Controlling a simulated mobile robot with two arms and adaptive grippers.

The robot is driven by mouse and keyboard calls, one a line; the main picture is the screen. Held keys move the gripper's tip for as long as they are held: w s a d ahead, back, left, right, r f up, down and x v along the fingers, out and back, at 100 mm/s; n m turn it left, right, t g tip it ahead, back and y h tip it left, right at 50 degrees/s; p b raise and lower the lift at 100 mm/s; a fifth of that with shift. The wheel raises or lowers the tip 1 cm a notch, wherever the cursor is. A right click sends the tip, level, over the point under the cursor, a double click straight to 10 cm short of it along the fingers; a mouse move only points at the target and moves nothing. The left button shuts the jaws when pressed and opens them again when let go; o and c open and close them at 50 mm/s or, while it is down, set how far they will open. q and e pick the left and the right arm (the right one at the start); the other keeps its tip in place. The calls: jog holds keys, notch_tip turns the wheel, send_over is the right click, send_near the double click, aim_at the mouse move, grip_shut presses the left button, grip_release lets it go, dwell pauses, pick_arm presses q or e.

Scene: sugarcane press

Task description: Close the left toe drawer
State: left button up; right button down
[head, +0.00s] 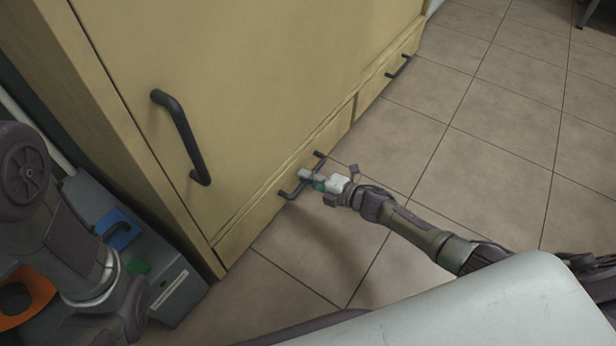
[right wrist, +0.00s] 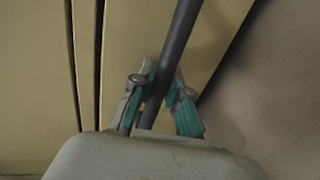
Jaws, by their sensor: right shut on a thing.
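The left toe drawer (head: 253,222) is the low tan front at the bottom of the cabinet; in the right wrist view its front (right wrist: 133,40) has a dark gap along its edge. In the head view it looks near flush with the cabinet; I cannot tell exactly how far out it stands. Its dark bar handle (head: 288,194) shows in the right wrist view as a bar (right wrist: 178,40) running between the fingers. My right gripper (head: 313,179) is shut on this handle; it also shows in the right wrist view (right wrist: 155,95). My left gripper is out of view.
The cabinet door (head: 260,80) above has a large dark handle (head: 182,138). The right toe drawer (head: 385,80) lies farther along. A grey box (head: 172,290) stands left of the cabinet, near my left arm. The tiled floor (head: 500,130) at right is clear.

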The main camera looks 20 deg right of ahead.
jog(key=c, duration=1.1)
grip_release()
jog(key=shift+w+a, duration=0.1)
jog(key=shift+a, duration=0.05)
jog(key=shift+c, duration=0.2)
jog(key=shift+s+d, duration=0.3)
jog(key=shift+s, duration=0.05)
jog(key=v, duration=1.1)
jog(key=shift+s+d, duration=0.1)
jog(key=shift+s, duration=0.05)
